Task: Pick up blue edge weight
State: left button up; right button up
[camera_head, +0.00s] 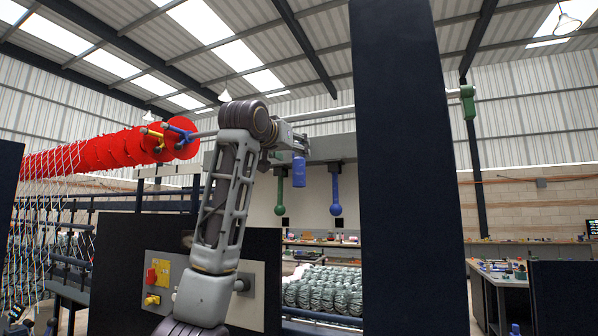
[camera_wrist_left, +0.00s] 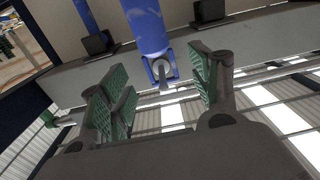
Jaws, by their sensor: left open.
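The blue edge weight (camera_wrist_left: 146,27) is a blue cylinder with a small metal hook at its end. In the head view the blue weight (camera_head: 299,171) hangs upright just right of the end of my left arm. My left gripper (camera_wrist_left: 154,74) is open, with its green-padded fingers on either side of the weight's hook end in the wrist view. The weight appears apart from the pads; its exact depth between them is unclear. In the head view my left gripper (camera_head: 284,155) is small and partly hidden by the wrist. My right gripper is not in view.
A green ball-ended rod (camera_head: 279,195) and a blue ball-ended rod (camera_head: 336,194) hang from a grey beam (camera_head: 330,149) behind the weight. A dark upright panel (camera_head: 408,190) stands close on the right. Red discs (camera_head: 100,152) and a control box (camera_head: 160,280) are at left.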

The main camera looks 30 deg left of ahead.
pick_arm(q)
jog(key=w+p, duration=0.1)
jog(key=w, duration=0.3)
jog(key=shift+a+p, duration=0.15)
jog(key=shift+p, duration=0.15)
jog(key=shift+w, duration=0.55)
jog(key=shift+a, duration=0.1)
jog(key=shift+w, duration=0.1)
jog(key=shift+c, duration=1)
jog(key=c, duration=0.9)
jog(key=shift+c, duration=1.3)
grip_shut()
jog(key=shift+r+p, duration=0.15)
jog(key=shift+p, duration=0.25)
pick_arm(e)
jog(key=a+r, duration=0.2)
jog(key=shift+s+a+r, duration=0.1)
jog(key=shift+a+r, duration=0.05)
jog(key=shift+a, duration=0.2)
